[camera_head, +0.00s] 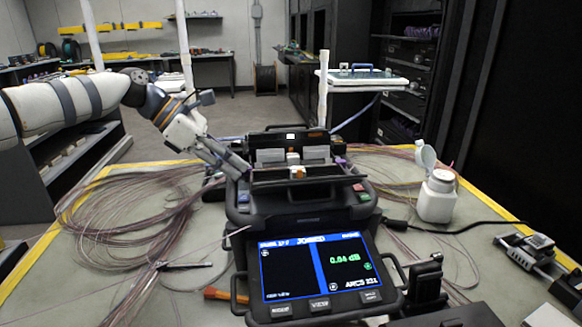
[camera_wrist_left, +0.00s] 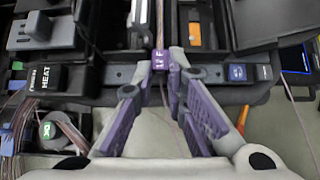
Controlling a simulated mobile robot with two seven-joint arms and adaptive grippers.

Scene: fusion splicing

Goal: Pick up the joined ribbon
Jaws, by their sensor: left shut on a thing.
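The fusion splicer (camera_head: 300,217) stands on the table, its screen (camera_head: 315,268) reading "JOINED" and a dB figure. My left gripper (camera_head: 243,168) is low at the splicer's left side. In the left wrist view, its two lattice fingers (camera_wrist_left: 160,76) close around a small purple piece marked "12 F" (camera_wrist_left: 160,61). A thin ribbon (camera_wrist_left: 164,92) trails from that piece between the fingers. The piece still sits at the splicer's edge; I cannot tell whether it is lifted. The joined part of the ribbon is too small to make out. My right gripper is not in view.
Loose fiber coils (camera_head: 130,210) cover the table's left. A tool (camera_head: 525,250) lies at the far right. An orange-handled tool (camera_head: 226,295) lies by the screen.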

